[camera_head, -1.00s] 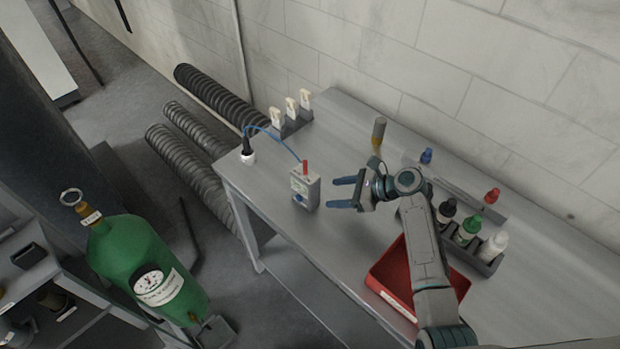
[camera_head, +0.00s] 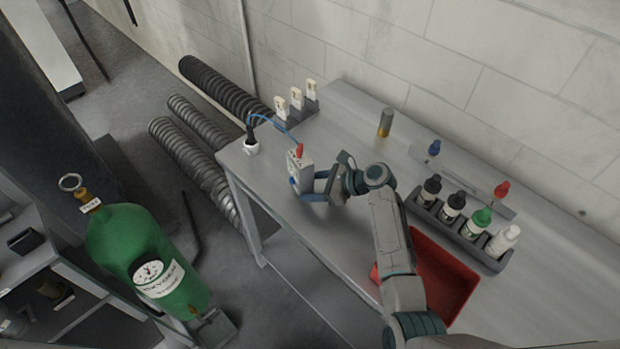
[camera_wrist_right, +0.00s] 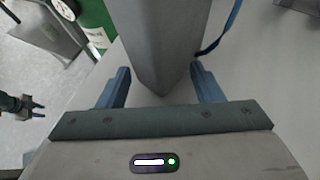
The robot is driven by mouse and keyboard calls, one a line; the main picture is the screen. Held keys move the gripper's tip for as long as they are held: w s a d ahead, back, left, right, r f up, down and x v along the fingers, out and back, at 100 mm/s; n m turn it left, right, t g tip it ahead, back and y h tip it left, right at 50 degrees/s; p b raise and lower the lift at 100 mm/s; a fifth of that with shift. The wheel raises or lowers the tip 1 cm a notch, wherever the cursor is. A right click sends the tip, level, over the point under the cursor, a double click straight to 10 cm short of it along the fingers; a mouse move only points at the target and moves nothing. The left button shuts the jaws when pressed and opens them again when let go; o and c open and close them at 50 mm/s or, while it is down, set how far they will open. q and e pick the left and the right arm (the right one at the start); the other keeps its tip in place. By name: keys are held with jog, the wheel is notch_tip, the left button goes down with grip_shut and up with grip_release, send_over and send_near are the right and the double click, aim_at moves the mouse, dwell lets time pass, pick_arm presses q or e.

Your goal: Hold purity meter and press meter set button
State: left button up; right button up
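The purity meter (camera_head: 306,170), a light grey box with a red plug on top, is at the left part of the grey table (camera_head: 345,230). My right gripper (camera_head: 304,191) is around it, one blue finger on each side. In the right wrist view the meter (camera_wrist_right: 160,45) shows an edge towards the palm, between the spread fingers; firm contact is not clear. The set button cannot be made out. My left gripper (camera_wrist_right: 36,108) shows small at the left of the right wrist view, its two fingers apart; it is outside the head view.
A blue cable runs from the meter to a black-and-white sensor (camera_head: 251,147) at the table's left edge. White clips (camera_head: 296,97) stand behind. A red tray (camera_head: 440,275) and a bottle rack (camera_head: 455,222) are to the right. A green cylinder (camera_head: 150,260) stands at front left.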

jog(key=c, duration=0.3)
pick_arm(q)
jog(key=shift+w+a, duration=0.15)
jog(key=shift+a, duration=0.05)
pick_arm(e)
jog(key=shift+c, duration=0.8)
pick_arm(q)
jog(key=shift+w, duration=0.1)
jog(key=shift+c, duration=0.4)
grip_shut()
pick_arm(e)
jog(key=shift+c, duration=0.2)
